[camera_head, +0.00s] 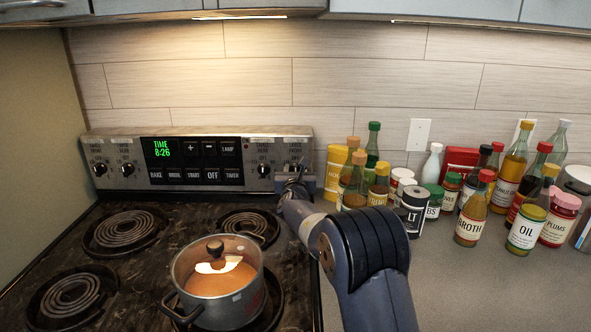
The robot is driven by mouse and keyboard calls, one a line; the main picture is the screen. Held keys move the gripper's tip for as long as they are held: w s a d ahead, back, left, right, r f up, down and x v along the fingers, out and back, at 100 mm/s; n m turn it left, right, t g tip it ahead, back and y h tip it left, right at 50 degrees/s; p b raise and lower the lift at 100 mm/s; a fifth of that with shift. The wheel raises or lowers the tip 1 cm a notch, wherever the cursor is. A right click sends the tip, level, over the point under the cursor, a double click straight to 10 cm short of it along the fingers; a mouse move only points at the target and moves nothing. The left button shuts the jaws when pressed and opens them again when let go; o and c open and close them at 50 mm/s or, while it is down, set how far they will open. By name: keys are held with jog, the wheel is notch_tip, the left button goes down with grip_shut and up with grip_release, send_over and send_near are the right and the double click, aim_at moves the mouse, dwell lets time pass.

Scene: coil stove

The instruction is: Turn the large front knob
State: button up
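The stove's back panel (221,149) carries two dark round knobs at its left end, an outer one (100,169) and an inner one (127,169). At its right end are another inner knob (263,169) and an outer knob (295,168). The labels are too small to read, so I cannot tell which is the large front knob. My gripper (295,184) is at the right end of the panel, at or just below the outer right knob, partly covering it. Its fingers are too small and dark to show whether they are open or touch the knob.
A lidded pot (218,284) with orange contents stands on the front right coil, left of my arm. The front left coil (70,298), back left coil (126,230) and back right coil (249,224) are bare. Bottles and jars (470,222) crowd the counter (480,290) at right.

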jog(key=shift+c, duration=0.3)
grip_shut()
